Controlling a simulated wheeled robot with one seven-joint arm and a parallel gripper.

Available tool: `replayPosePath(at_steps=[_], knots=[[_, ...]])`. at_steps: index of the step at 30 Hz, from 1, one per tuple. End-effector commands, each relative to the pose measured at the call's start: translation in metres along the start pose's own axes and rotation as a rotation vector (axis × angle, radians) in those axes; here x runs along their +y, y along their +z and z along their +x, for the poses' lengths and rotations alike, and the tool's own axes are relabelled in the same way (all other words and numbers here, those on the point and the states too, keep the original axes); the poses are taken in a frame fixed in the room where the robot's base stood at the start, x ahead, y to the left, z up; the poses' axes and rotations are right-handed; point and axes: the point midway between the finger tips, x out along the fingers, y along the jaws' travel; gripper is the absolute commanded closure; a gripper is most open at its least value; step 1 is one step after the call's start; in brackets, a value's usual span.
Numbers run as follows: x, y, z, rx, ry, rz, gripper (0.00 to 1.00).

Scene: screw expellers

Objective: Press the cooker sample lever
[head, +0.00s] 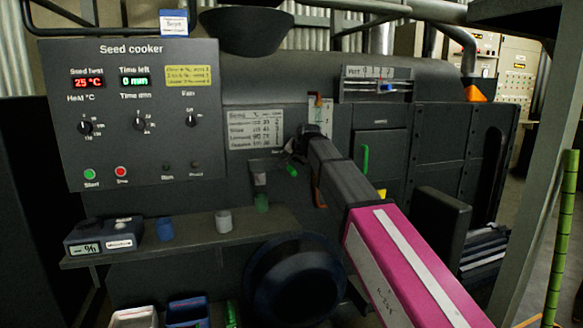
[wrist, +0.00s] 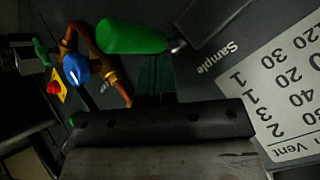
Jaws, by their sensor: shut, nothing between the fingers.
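The sample lever has a green grip (head: 292,170), which shows just below the end of my arm in the head view. In the wrist view the green grip (wrist: 130,37) lies near the top, on a short metal stem beside the printed word "Sample". My gripper (head: 293,148) is shut and empty at the cooker front, just above the grip. In the wrist view the dark front of my gripper (wrist: 160,122) fills the lower middle; a gap shows between it and the grip. My arm hides part of the panel behind.
The seed cooker control panel (head: 130,115) stands at the left. Below it a shelf (head: 190,240) holds a meter (head: 104,236) and cups (head: 223,221). A green door handle (head: 365,160) is to the right. The wrist view shows a blue knob (wrist: 76,68) on copper pipework.

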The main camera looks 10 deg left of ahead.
Motion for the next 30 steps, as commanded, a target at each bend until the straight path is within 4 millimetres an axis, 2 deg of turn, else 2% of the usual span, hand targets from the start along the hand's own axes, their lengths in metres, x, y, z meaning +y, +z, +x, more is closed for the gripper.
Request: replayPosePath(at_steps=[30], knots=[[0.0052,0.0053,0.0072,0.000,0.000,0.000,1.00]])
